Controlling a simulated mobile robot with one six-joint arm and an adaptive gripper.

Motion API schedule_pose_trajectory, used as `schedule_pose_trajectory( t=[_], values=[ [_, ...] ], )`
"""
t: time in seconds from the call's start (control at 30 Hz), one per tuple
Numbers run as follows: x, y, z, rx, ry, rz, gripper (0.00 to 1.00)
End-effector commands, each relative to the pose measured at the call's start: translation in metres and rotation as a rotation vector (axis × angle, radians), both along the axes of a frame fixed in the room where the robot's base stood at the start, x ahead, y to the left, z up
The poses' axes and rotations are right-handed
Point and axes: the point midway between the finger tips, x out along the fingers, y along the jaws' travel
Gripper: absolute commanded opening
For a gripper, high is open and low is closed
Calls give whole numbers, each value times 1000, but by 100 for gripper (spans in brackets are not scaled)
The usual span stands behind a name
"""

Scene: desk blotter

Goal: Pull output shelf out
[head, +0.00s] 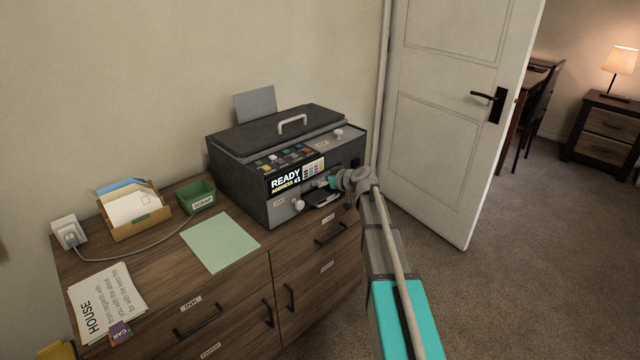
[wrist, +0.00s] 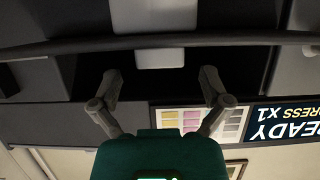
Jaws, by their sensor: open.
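The dark printer (head: 240,181) stands on the wooden cabinet, with a lit panel reading "READY ADDRESS X1". The output shelf (head: 320,198) is a small dark ledge low on its front, showing just below my gripper (head: 330,184). In the wrist view my gripper (wrist: 160,82) is open and empty, its two fingers spread toward the printer front. A pale grey tab (wrist: 160,58) lies between and beyond the fingertips, by a dark curved edge. I cannot tell whether the fingers touch anything. My wrist hides part of the printer's right front.
A green sheet (head: 220,242), a small green bin (head: 196,195) and a card holder (head: 132,212) lie left of the printer. Printed sheets (head: 106,301) are at the front left. A white door (head: 456,110) stands open at right, with bare carpet (head: 520,270) beyond.

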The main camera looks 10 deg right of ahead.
Motion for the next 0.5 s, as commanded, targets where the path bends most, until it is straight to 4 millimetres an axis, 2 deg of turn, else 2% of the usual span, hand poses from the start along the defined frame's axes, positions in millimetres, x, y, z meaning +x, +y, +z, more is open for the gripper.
schedule_pose_trajectory(
  t=[0.2,0.5],
  values=[
    [13,8,-7,-1,0,0,97],
    [15,9,-7,0,0,0,97]
  ],
)
